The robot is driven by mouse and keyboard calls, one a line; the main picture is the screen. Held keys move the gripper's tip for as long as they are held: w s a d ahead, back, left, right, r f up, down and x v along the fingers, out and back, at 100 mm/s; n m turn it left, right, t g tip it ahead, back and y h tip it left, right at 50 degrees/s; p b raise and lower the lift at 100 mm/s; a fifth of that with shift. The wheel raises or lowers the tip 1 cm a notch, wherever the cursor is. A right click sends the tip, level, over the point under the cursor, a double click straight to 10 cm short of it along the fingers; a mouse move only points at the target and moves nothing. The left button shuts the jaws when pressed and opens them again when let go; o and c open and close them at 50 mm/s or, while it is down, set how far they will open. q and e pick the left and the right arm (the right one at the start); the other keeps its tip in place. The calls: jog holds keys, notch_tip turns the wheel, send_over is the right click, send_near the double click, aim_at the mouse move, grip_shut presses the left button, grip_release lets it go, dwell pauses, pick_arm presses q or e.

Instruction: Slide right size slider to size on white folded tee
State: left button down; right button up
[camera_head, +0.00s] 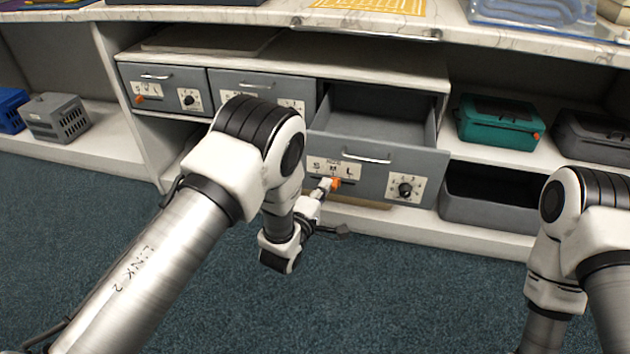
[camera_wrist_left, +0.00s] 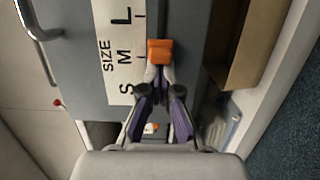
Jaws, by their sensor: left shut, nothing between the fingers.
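The right size slider is an orange knob (camera_head: 335,184) on the front of the open grey drawer (camera_head: 384,172), below the letters S, M, L. In the left wrist view the orange knob (camera_wrist_left: 160,51) stands by M, slightly toward the L side. My left gripper (camera_head: 325,186) is shut and empty, its tips right at the knob on the S side; the left wrist view shows the fingertips (camera_wrist_left: 161,76) touching or nearly touching it. My right arm shows at the right edge, but its gripper is out of view. I see no white folded tee.
The drawer has a bar handle (camera_head: 366,158) and a black dial (camera_head: 405,188). Closed drawers (camera_head: 166,88) with similar labels are to the left. A teal case (camera_head: 499,121) stands on the right shelf. The carpet is clear.

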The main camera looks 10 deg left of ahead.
pick_arm(q)
jog(key=shift+d+p, duration=0.45)
jog(key=shift+d, duration=0.8)
jog(key=p+v, duration=0.6)
jog(key=v, duration=0.4)
jog(key=shift+s+d, duration=0.15)
jog(key=shift+d, duration=0.05)
